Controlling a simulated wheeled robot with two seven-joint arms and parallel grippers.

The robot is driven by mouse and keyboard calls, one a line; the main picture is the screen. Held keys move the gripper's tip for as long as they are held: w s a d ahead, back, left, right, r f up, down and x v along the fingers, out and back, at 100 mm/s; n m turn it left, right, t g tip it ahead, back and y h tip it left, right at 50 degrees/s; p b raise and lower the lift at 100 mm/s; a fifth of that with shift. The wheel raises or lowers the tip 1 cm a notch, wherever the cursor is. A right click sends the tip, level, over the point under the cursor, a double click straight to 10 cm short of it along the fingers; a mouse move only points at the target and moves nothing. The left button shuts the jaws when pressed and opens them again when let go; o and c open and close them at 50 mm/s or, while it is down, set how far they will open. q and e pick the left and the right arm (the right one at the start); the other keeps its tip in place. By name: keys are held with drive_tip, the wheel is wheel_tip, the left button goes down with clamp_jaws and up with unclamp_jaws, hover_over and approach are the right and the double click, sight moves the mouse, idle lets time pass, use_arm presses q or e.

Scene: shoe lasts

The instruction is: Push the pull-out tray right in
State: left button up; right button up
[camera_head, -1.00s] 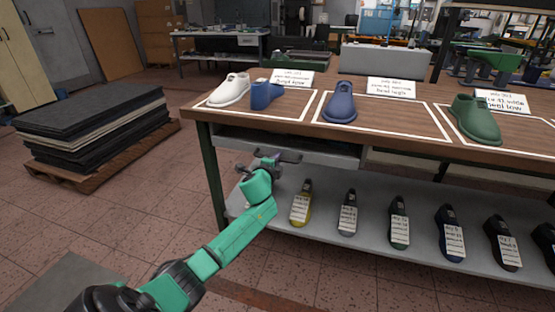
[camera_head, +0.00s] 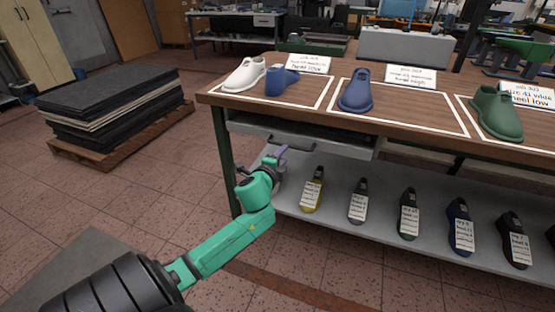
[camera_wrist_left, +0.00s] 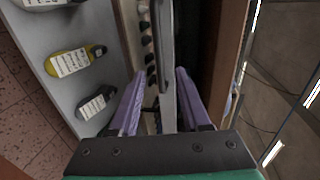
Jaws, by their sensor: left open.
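The grey pull-out tray (camera_head: 325,144) sits under the wooden table top at its left end. How far it stands out is hard to tell. A dark handle (camera_head: 297,147) shows at its front. My left gripper (camera_head: 276,157) is at the handle, just below and in front of the tray. Its purple fingers (camera_wrist_left: 158,98) are open in the left wrist view, with a long grey bar (camera_wrist_left: 167,60) running between them. I cannot tell whether they touch it. My right gripper is not in view.
The wooden table (camera_head: 415,125) carries shoe lasts and cards in white-outlined areas. A lower grey shelf (camera_head: 335,215) holds several labelled lasts close to my left gripper. A pallet of dark sheets (camera_head: 115,110) stands at the left. The floor between is clear.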

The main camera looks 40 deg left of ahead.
use_arm(q)
drive_tip(key=v, duration=0.5)
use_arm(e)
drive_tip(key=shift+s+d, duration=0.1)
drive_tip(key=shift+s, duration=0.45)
